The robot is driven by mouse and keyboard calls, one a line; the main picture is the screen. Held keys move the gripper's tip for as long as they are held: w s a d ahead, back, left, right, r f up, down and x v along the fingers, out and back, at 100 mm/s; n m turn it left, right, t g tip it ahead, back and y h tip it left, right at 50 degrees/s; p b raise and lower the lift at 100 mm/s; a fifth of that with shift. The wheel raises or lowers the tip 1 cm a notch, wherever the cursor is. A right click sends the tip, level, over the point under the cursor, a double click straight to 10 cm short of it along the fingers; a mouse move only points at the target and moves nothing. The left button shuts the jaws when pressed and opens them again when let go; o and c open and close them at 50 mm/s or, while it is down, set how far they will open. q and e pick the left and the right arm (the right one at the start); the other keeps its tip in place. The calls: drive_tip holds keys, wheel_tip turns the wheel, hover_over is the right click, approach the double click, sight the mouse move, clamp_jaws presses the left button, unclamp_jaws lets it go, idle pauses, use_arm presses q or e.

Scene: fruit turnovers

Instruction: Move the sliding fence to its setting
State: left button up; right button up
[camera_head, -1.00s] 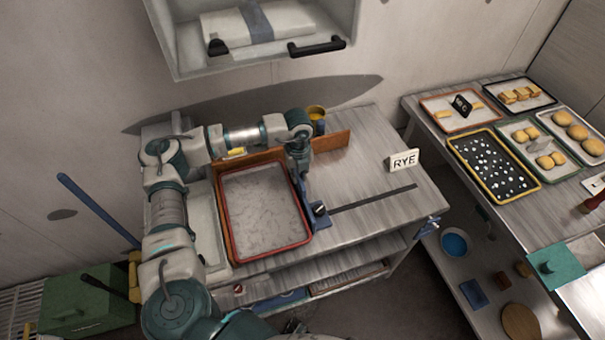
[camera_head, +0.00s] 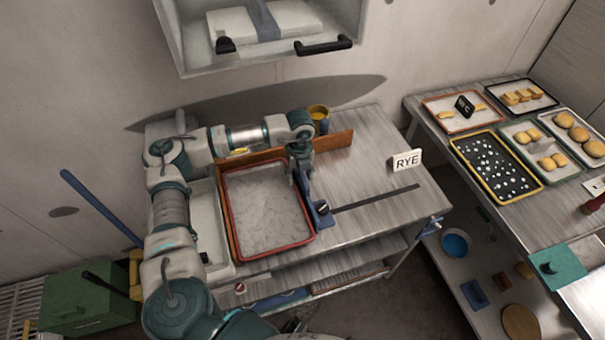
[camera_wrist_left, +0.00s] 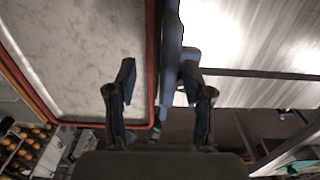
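The sliding fence (camera_head: 316,206) is a blue bar with a dark knob, standing along the right side of a red-rimmed tray (camera_head: 227,228) on the worktable. The dark slot (camera_head: 375,199) runs right from its front end. My left gripper (camera_head: 301,178) is low over the fence. In the left wrist view, the fence (camera_wrist_left: 171,62) lies between the spread fingers of my left gripper (camera_wrist_left: 160,78), nearer the right finger; whether that finger touches it I cannot tell. The left finger stands apart from it, over the tray (camera_wrist_left: 149,60). My right gripper is not in view.
An orange-brown back board (camera_head: 332,143) and a yellow-topped cup (camera_head: 318,113) stand behind the fence. A RYE sign (camera_head: 407,160) stands at the right, past bare tabletop. A wall cabinet (camera_head: 172,40) hangs above. A side table (camera_head: 440,130) holds trays of pastries.

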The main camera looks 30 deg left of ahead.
use_arm(q)
drive_tip(key=shift+w+a, duration=0.1)
drive_tip(key=shift+w, duration=0.05)
drive_tip(key=shift+w+r, duration=0.1)
drive_tip(key=shift+r, duration=0.1)
drive_tip(key=shift+d+r+p, duration=0.25)
drive_tip(key=shift+r+p, duration=0.05)
drive_tip(key=shift+r, duration=0.05)
wheel_tip(320, 180, up, 3)
drive_tip(key=shift+d+f+p, duration=0.1)
drive_tip(key=shift+f+p, duration=0.1)
drive_tip(key=shift+p, duration=0.65)
drive_tip(key=shift+a+r+p, duration=0.2)
drive_tip(key=shift+r+p, duration=0.95)
drive_tip(key=shift+r, duration=0.65)
drive_tip(key=shift+d, duration=0.1)
